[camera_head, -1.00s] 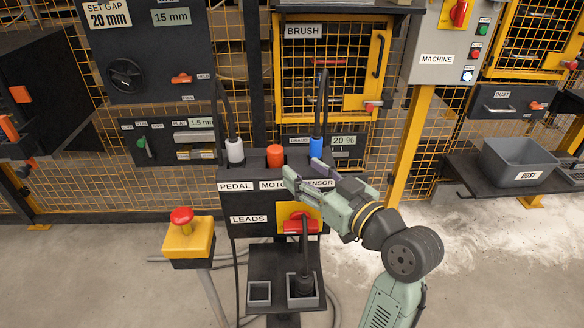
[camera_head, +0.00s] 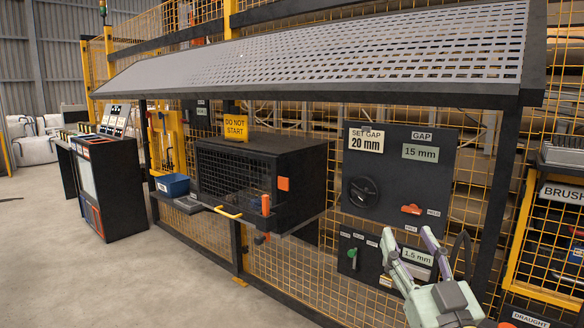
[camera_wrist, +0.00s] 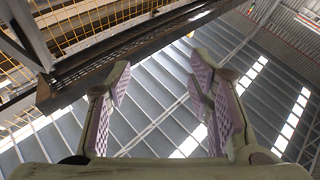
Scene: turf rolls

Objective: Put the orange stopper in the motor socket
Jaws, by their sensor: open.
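My gripper (camera_head: 407,233) is raised at the lower right of the head view, fingers pointing up, in front of the gap panel. It is open; the wrist view shows nothing between its fingers (camera_wrist: 158,82). The motor socket and the orange stopper seated in the lead panel a second ago are outside both current views. An upright orange cylinder (camera_head: 265,205) shows at the front of the black mesh-fronted box; I cannot tell whether it is a loose stopper or part of the box.
The gap panel (camera_head: 390,225) has a black knob and an orange switch. A perforated hood (camera_head: 350,50) overhangs the panels. A blue bin (camera_head: 173,184) stands on a shelf left of the box. The concrete floor (camera_head: 130,275) at left is clear.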

